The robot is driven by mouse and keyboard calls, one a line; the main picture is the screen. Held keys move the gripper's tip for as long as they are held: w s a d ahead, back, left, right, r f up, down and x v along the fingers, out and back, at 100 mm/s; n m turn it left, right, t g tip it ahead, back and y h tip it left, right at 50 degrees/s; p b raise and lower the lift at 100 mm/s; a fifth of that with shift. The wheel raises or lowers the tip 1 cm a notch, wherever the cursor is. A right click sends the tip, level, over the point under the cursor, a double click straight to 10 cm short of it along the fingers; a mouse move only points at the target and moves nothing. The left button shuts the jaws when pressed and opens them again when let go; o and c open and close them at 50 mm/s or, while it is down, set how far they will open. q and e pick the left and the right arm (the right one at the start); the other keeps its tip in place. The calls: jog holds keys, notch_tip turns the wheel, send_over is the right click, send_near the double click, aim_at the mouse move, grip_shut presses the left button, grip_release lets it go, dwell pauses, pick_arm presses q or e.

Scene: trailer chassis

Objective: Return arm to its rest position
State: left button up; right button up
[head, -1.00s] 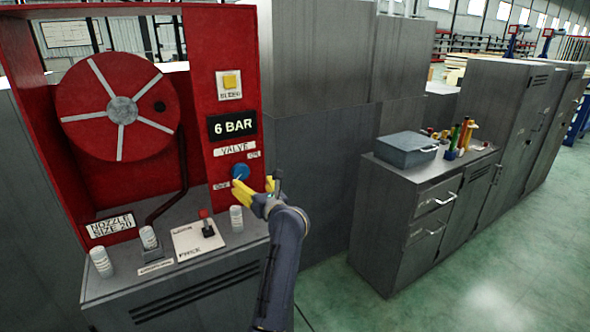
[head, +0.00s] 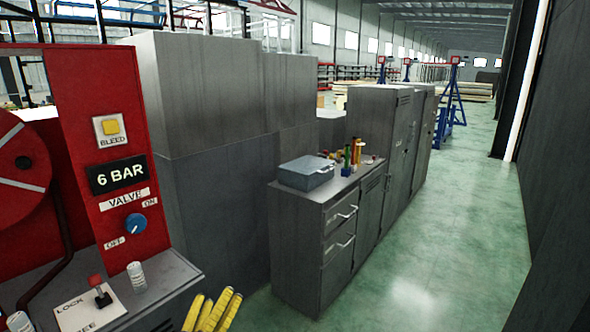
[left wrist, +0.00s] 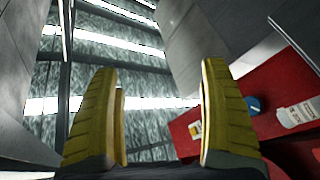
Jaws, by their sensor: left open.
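My left gripper (head: 211,312) shows at the bottom edge of the head view, with yellow fingers pointing up, below and to the right of the red panel. In the left wrist view its two yellow fingers (left wrist: 160,120) stand wide apart with nothing between them. It is open, empty and clear of the panel. The rest of the left arm is out of the head view. The blue valve knob (head: 136,224) is on the red panel (head: 100,140), between the OFF and ON labels. The knob also shows in the left wrist view (left wrist: 254,106). My right gripper is in neither view.
A red lock lever (head: 98,287) and white cylinders (head: 136,274) stand on the panel's ledge. A grey cabinet (head: 310,235) bears a blue-grey case (head: 306,172) and colored bottles. Tall grey cabinets (head: 215,150) stand behind. Green floor (head: 440,250) is clear to the right.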

pick_arm(q)
jog(key=s+f+m+g+y, duration=0.1)
jog(key=s+f+m+g, duration=0.3)
jog(key=s+f, duration=0.3)
jog(key=s+f+m+g+y, duration=0.1)
jog(key=s+f+m+g, duration=0.25)
jog(key=f, duration=0.55)
jog(key=s+a+f+m+g+y, duration=0.2)
jog(key=s+a+f+g+y, duration=0.15)
jog(key=s+a, duration=0.4)
jog(key=s+a+f+m+g+y, duration=0.25)
jog(key=s+a+y, duration=0.2)
jog(key=s, duration=0.55)
jog(key=s+d+f+g+h, duration=0.1)
jog(key=d+f+h, duration=0.1)
jog(key=f, duration=1.3)
jog(key=s+d+f+g+h, duration=0.1)
jog(key=s+d+f+h, duration=0.15)
jog(key=f, duration=1.35)
jog(key=s+f+n+g+h, duration=0.1)
jog(key=s+f+n+g, duration=0.2)
jog(key=s+f, duration=1.8)
jog(key=shift+s+d+n, duration=0.2)
jog(key=shift+d+n, duration=0.05)
jog(key=shift+n, duration=0.15)
